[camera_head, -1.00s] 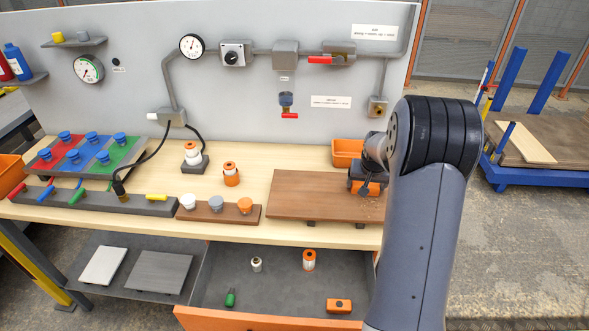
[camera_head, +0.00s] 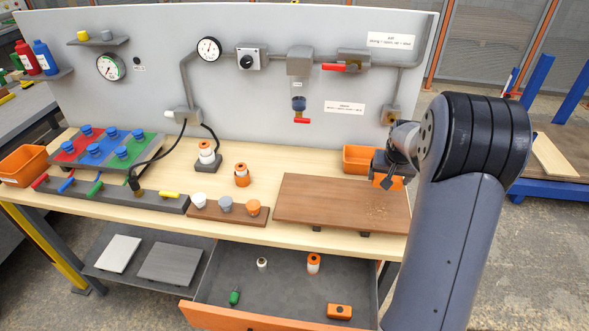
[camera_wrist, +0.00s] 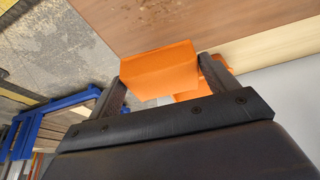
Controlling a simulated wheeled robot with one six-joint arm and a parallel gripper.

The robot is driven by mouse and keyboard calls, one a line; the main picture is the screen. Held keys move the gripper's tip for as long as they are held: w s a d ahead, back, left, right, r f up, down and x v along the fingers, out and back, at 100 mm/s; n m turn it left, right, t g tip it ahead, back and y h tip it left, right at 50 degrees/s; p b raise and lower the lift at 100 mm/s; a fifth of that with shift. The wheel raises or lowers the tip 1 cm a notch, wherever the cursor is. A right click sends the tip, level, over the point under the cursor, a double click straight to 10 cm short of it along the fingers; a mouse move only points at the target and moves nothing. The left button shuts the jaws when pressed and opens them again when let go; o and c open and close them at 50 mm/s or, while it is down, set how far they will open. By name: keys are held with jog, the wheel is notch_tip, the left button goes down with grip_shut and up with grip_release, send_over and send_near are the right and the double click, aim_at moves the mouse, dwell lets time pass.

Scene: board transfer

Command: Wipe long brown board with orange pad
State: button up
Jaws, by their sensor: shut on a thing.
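The long brown board (camera_head: 330,200) lies on the workbench at its right side, with pale crumbs (camera_head: 380,213) near its right end. My gripper (camera_head: 388,172) is at the board's back right corner. It is shut on the orange pad (camera_head: 391,183). In the wrist view the pad (camera_wrist: 158,72) sits between the two fingers, with the board (camera_wrist: 150,18) beyond it. I cannot tell whether the pad touches the board. My arm covers part of the bench to the right of the board.
An orange bin (camera_head: 358,158) stands just behind the board, close to my gripper. A brown strip (camera_head: 228,213) with three knobs lies left of the board. An open drawer (camera_head: 283,287) juts out below the bench front.

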jog(key=shift+r, duration=0.75)
jog(key=shift+p, duration=0.3)
